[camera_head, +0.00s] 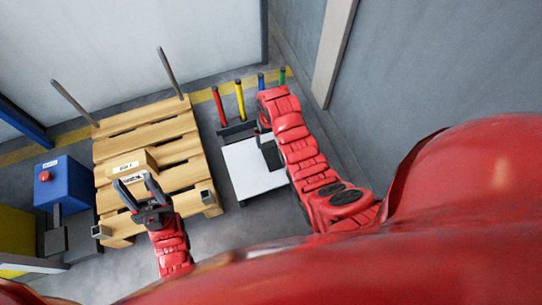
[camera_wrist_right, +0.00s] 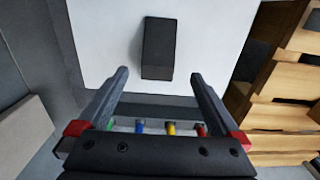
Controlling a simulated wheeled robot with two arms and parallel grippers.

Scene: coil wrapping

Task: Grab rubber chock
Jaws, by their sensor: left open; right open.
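The rubber chock, a dark block (camera_wrist_right: 158,45), lies on a white tabletop (camera_wrist_right: 105,30) in the right wrist view. In the head view it appears as a dark block (camera_head: 271,154) on the white table (camera_head: 243,172), partly beside my right arm. My right gripper (camera_wrist_right: 160,74) is open, with its fingertips pointing toward the chock's near end and nothing between them that I can see held. In the head view the right gripper is mostly hidden by its own arm. My left gripper (camera_head: 133,181) is open and empty over the front of the wooden pallet.
The wooden pallet (camera_head: 150,122) with upright posts stands left of the white table. A labelled box (camera_head: 139,164) lies on it. A blue box with a red button (camera_head: 62,185) stands further left. Red, yellow, blue and green posts (camera_head: 240,100) stand behind the table, near the wall.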

